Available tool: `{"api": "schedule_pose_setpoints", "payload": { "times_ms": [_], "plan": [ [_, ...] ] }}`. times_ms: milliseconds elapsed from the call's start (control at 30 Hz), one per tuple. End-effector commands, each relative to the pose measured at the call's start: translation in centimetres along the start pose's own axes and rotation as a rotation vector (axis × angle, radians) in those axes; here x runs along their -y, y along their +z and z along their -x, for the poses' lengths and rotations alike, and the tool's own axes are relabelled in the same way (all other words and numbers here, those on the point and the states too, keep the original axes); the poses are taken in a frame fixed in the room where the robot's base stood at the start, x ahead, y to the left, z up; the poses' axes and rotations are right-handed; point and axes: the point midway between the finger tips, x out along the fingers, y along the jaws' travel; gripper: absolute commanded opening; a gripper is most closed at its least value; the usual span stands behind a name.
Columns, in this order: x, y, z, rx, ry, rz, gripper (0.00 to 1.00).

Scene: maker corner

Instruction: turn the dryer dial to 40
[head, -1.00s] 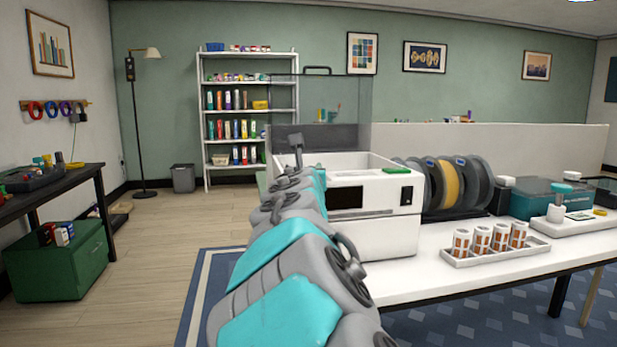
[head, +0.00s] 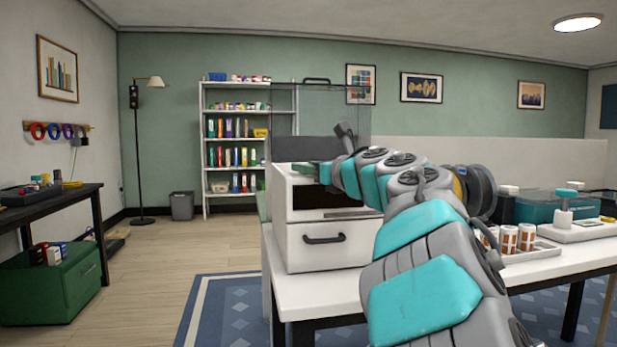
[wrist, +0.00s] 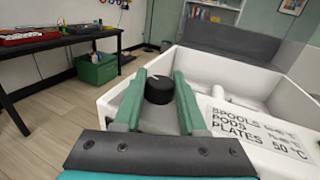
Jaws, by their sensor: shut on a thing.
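The dryer (head: 330,252) is a white box on the white table, with a drawer handle on its front. In the wrist view, its black round dial (wrist: 158,92) sits between the two green fingers of my gripper (wrist: 160,78), which is shut on it. A thin pale line shows at the dial's top; no scale numbers are readable there. A printed label (wrist: 255,130) beside it lists spools, pods and plates; only "50 °C" for plates reads clearly. In the head view my arm hides the dial and most of my gripper.
Dark spools (head: 481,190) stand right of the dryer, partly behind my arm. Farther right are a tray of orange-and-white containers (head: 527,238) and a teal case (head: 545,206). A black table (head: 62,192) and green cabinet (head: 65,290) stand at left. The floor between is clear.

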Motion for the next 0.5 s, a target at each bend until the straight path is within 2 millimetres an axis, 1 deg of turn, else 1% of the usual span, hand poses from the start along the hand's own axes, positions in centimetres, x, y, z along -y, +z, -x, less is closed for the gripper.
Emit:
{"api": "schedule_pose_setpoints", "payload": {
  "times_ms": [33,200,500],
  "plan": [
    [0.28,-0.19,0.03,0.002,0.020,0.000,0.00],
    [0.11,-0.09,-0.04,0.005,0.089,0.001,0.00],
    [0.07,-0.06,-0.05,0.007,0.129,-0.002,0.00]
  ]
}}
